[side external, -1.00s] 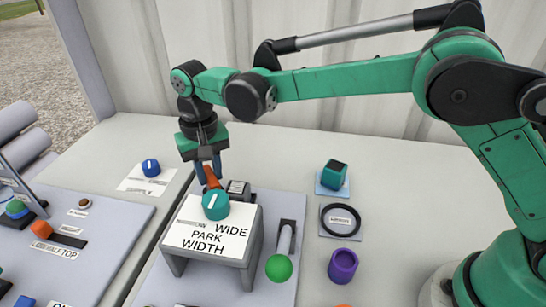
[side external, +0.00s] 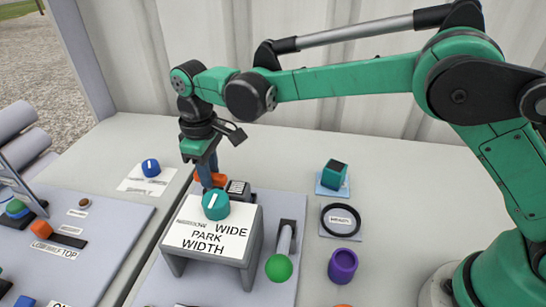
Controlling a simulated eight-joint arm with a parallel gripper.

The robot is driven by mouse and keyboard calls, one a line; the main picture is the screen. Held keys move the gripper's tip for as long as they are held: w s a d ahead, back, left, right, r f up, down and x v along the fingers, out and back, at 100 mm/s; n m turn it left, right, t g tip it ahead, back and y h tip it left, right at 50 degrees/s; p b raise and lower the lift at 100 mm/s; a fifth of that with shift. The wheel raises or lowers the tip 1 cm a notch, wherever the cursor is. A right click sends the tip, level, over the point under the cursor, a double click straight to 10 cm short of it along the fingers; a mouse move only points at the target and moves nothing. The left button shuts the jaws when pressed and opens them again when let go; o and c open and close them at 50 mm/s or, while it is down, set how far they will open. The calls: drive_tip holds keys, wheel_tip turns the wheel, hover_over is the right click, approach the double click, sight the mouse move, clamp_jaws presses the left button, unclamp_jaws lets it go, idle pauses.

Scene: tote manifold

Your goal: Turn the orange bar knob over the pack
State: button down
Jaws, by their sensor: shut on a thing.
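The orange bar knob (side external: 218,179) shows between and beside the fingers of my gripper (side external: 209,174), behind the raised grey stand. My gripper points down and is shut on the knob. Part of the knob is hidden by the fingers and by the teal knob in front. I cannot make out a pack under or near the orange knob.
A teal knob (side external: 215,204) sits on the grey stand (side external: 250,250) just in front of my gripper. A dark block with a label (side external: 238,188) is close on the right. A lever with a green ball (side external: 279,267), a black ring (side external: 341,220) and a purple cup (side external: 342,265) stand further right.

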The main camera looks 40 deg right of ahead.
drive_tip(key=shift+n, duration=0.4)
drive_tip(key=c, duration=0.7)
unclamp_jaws()
drive_tip(key=shift+r, duration=2.85)
